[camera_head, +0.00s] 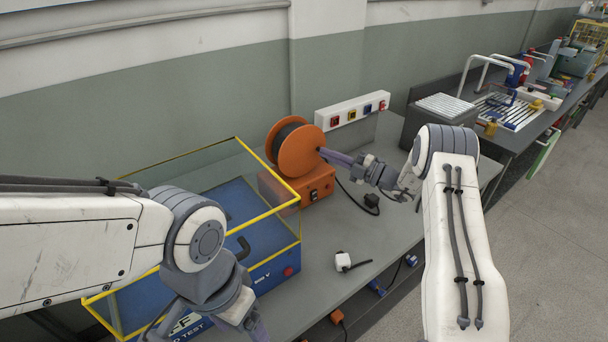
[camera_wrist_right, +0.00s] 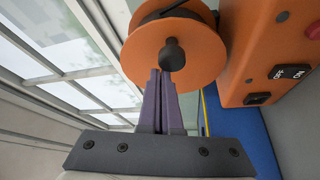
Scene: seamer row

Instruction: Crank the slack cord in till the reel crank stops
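The orange cord reel (camera_head: 299,151) with a dark drum stands on an orange base box (camera_head: 312,188) on the grey bench. In the right wrist view the reel's orange disc (camera_wrist_right: 144,58) fills the top middle, and the black crank knob (camera_wrist_right: 174,52) sticks out from it. My right gripper (camera_head: 325,152) reaches the reel face from the right. Its purple fingers (camera_wrist_right: 164,72) are close together at the knob and look shut on it. My left gripper (camera_head: 245,325) is at the bottom edge of the head view, mostly cut off.
A yellow-framed blue test box (camera_head: 265,268) stands left of the reel. A white plug (camera_head: 343,261) and a black plug (camera_head: 371,200) lie on the bench (camera_head: 325,290). A socket strip (camera_head: 352,111) is on the wall behind. The bench front is mostly clear.

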